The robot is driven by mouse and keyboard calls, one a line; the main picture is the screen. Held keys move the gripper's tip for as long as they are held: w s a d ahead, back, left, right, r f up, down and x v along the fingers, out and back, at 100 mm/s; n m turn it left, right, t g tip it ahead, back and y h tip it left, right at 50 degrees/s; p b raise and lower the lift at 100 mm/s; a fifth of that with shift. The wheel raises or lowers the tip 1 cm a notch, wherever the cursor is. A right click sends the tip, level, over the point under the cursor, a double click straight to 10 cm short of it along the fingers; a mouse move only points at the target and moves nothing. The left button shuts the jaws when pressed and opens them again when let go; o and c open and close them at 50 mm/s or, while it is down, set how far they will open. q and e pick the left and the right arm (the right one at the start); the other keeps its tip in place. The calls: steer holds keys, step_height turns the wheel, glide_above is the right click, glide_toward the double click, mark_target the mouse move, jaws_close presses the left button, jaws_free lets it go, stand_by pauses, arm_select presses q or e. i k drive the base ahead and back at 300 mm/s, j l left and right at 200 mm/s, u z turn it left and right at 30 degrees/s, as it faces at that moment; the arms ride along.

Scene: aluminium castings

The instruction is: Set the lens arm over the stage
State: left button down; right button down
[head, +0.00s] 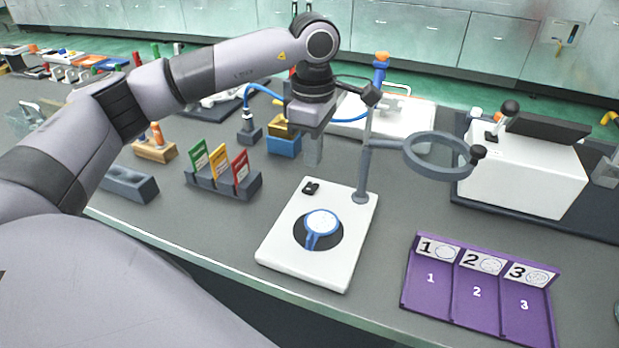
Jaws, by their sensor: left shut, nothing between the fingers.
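The lens arm (437,173) is a grey ring on a short bar, with a black knob on its far right. It sticks out to the right from an upright grey post (366,165). The post stands at the back right corner of the stage (280,242), a white plate with a dark round patch. The ring is out to the right of the plate, not above it. A small white round piece with a blue handle (321,222) lies on the dark patch. My left gripper (313,160) points down behind the stage, left of the post, shut and empty. My right gripper is out of view.
A purple tray (477,315) numbered 1 to 3 lies at front right. A white box-shaped instrument (525,175) stands right of the ring. A rack of coloured packets (222,187) and a blue box (283,145) are left of the gripper. The table between stage and tray is clear.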

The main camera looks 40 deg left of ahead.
mark_target(472, 153)
steer(key=k, duration=1)
